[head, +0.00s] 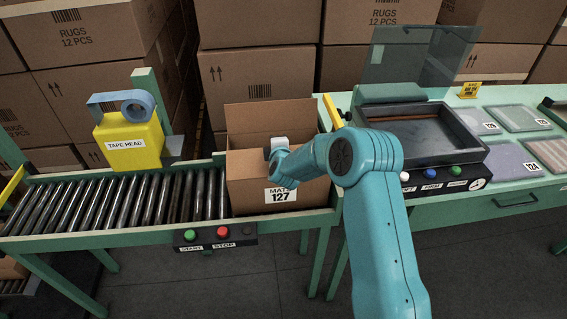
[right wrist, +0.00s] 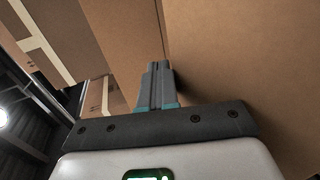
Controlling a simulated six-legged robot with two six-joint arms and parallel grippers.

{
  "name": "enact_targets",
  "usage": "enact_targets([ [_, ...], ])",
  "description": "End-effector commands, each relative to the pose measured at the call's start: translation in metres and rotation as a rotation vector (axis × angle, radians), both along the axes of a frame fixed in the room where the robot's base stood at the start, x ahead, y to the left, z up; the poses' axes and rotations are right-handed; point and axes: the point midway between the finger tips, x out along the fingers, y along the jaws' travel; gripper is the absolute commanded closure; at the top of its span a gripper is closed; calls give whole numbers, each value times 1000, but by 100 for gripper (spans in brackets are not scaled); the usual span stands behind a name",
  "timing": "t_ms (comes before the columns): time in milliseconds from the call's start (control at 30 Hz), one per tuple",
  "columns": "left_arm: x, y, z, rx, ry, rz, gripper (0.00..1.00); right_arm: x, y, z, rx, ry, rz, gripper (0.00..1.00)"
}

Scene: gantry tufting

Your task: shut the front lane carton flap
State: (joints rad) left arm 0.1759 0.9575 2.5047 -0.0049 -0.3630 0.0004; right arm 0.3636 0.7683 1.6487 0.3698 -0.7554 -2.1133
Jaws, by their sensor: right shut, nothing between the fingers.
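The brown carton (head: 245,190), labelled MATS 127, stands upright on the roller lane at its right end. A back flap (head: 268,118) stands up along its far side. I cannot clearly tell the front flap from the front wall, because my right wrist covers part of the near edge. My right arm reaches in from the right, with its wrist over the carton opening; the fingers are hidden in the head view. In the right wrist view my right gripper (right wrist: 157,75) is shut and empty, its fingertips close to a cardboard panel (right wrist: 215,60); contact is unclear. My left gripper is not in view.
A yellow tape head (head: 130,143) stands over the rollers (head: 90,205) left of the carton. A green bench with a dark tray (head: 470,150) and a raised clear lid is at right. START and STOP buttons (head: 215,237) sit below the lane. Stacked cartons fill the back.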

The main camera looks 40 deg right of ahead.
Motion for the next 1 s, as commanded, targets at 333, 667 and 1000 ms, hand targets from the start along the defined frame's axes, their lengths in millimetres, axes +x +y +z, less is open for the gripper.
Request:
enact_targets([
  [333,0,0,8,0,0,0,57,-1,0,-7,36,58,0,100],
  [667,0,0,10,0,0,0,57,0,0,-9,44,74,0,100],
  [1000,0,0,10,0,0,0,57,0,0,-9,45,74,0,100],
])
